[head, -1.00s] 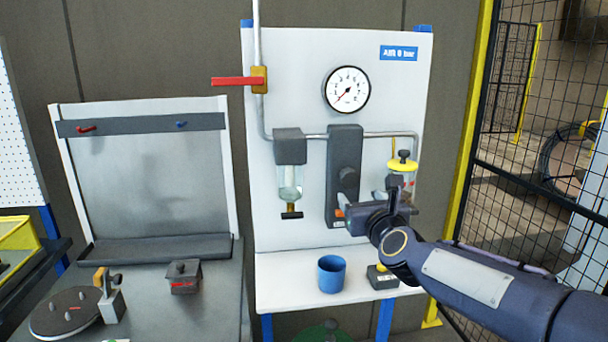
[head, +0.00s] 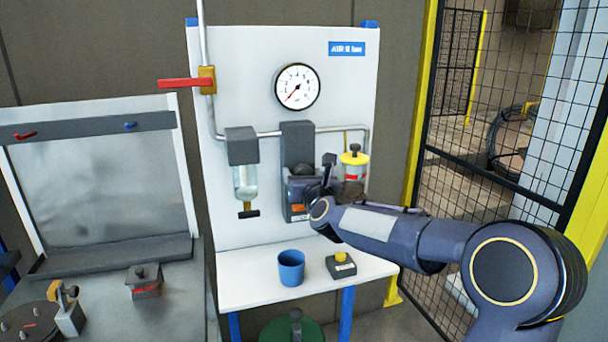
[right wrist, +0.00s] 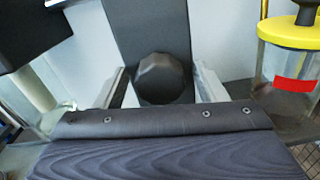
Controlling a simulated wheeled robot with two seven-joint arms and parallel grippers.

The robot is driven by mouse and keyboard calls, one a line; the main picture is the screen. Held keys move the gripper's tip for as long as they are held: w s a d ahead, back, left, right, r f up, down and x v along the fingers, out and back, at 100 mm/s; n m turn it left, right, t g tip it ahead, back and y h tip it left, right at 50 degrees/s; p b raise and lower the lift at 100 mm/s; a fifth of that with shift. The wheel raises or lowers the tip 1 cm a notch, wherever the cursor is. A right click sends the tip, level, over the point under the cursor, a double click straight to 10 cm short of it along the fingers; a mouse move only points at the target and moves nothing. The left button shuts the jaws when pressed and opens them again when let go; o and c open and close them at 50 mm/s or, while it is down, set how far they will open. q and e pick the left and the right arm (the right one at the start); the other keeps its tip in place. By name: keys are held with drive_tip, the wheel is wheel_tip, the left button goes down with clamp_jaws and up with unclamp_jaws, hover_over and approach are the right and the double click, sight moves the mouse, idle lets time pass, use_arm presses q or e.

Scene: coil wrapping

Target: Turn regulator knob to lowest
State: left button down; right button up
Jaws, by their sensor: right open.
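The regulator (head: 297,133) is a dark upright block on the white panel, below a round gauge (head: 298,87) whose needle points to the lower left. Its dark faceted knob (right wrist: 163,79) shows in the right wrist view, between the two fingers. In the head view the knob is mostly hidden by my right gripper (head: 307,185), which is at the regulator's front. My right gripper is open, one finger on each side of the knob with gaps showing; contact is not visible. My left gripper is not in view.
A yellow-topped bowl (head: 354,158) hangs close to the right of the gripper, and a clear filter bowl (head: 245,183) to the left. Below, a blue cup (head: 291,268) and a small dark box with a yellow button (head: 341,265) stand on the white shelf. A mesh fence is at right.

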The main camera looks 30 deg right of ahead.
drive_tip(key=c, duration=1)
drive_tip(key=shift+f+n+b, duration=0.15)
drive_tip(key=shift+n+b, duration=1.2)
drive_tip(key=shift+n, duration=0.15)
drive_tip(key=n+b, duration=0.2)
drive_tip(key=n, duration=0.2)
drive_tip(key=n+b, duration=0.1)
drive_tip(key=n, duration=0.7)
drive_tip(key=shift+n, duration=0.4)
drive_tip(key=n, duration=0.3)
drive_tip(key=shift+n+t, duration=0.3)
drive_tip(key=shift+n, duration=0.1)
drive_tip(key=n, duration=0.4)
drive_tip(key=shift+n+y, duration=0.3)
drive_tip(key=n+p, duration=0.1)
drive_tip(key=n, duration=0.2)
drive_tip(key=shift+n, duration=0.4)
drive_tip(key=n+p, duration=0.1)
drive_tip(key=n, duration=0.3)
drive_tip(key=shift+p, duration=0.35)
drive_tip(key=shift+n+p, duration=0.6)
drive_tip(key=shift+n, duration=1.5)
